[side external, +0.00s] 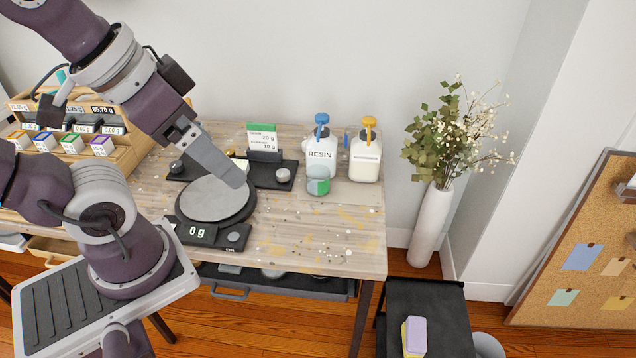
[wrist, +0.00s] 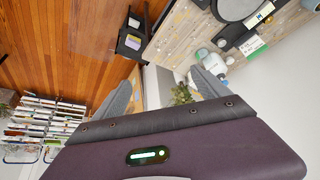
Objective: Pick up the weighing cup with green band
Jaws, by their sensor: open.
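The weighing cup with green band (side external: 318,187) stands on the table in front of the resin bottle, towards the right side in the side external view. It is a small pale cup with a green band around it. My gripper (side external: 238,180) hangs above the scale, left of the cup and apart from it. In the wrist view my gripper (wrist: 161,79) shows both fingers spread, with nothing between them. A small pale shape near the right finger there may be the cup; I cannot tell.
The scale (side external: 186,219) reads 0 g below my gripper. The resin bottle (side external: 321,145) and a yellow-pump bottle (side external: 365,160) stand close behind the cup. A black tray (side external: 275,178) with a card lies to its left. The table front right is clear.

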